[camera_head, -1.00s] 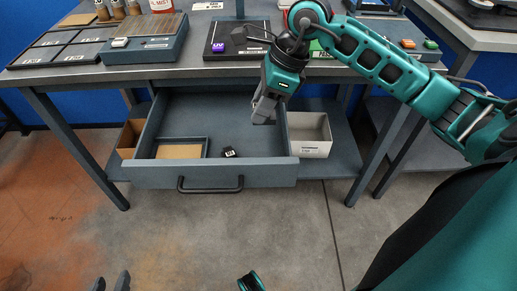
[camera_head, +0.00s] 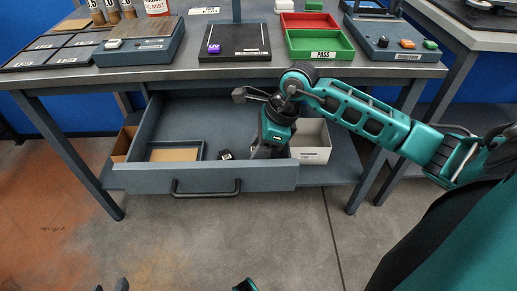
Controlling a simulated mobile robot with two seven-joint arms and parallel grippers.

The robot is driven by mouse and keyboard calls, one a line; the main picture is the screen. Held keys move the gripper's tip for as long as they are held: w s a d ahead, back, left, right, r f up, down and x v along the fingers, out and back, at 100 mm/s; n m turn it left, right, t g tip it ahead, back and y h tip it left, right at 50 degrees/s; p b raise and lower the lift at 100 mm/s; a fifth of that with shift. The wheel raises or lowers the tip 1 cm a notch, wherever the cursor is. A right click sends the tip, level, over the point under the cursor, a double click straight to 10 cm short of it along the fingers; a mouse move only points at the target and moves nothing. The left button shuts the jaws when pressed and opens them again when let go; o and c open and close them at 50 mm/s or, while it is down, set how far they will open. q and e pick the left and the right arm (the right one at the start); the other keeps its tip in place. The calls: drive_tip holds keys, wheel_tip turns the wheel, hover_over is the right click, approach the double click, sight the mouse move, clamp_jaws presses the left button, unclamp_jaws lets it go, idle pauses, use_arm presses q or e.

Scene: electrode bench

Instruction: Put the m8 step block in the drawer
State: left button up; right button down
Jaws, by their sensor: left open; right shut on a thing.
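The drawer (camera_head: 205,180) under the bench is pulled open. My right gripper (camera_head: 262,152) points down inside its right part, near the front wall. It is shut on what I take to be the m8 step block, a grey piece mostly hidden by the fingers and the drawer front; I cannot read its mark. A small dark block with a pale label (camera_head: 226,155) lies on the drawer floor just left of that gripper. My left gripper (camera_head: 111,287) is open and empty at the bottom edge, over the floor, with only its fingertips showing.
A shallow tray (camera_head: 175,154) sits in the drawer's left part. A white bin (camera_head: 313,142) stands on the shelf right of the drawer. On the bench are a dark UV plate (camera_head: 238,42), a green PASS tray (camera_head: 318,43) and a red tray (camera_head: 310,19).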

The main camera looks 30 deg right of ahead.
drive_tip(key=c, duration=0.7)
unclamp_jaws()
use_arm(q)
drive_tip(key=shift+f, duration=0.1)
drive_tip(key=p, duration=0.1)
drive_tip(key=a+r+p, duration=0.1)
drive_tip(key=shift+s+y+p, duration=0.2)
drive_tip(key=shift+y+p, duration=0.1)
drive_tip(key=shift+p, duration=0.05)
use_arm(e)
drive_tip(key=v, duration=1.2)
drive_tip(key=shift+a, duration=0.1)
use_arm(q)
drive_tip(key=shift+r, duration=0.1)
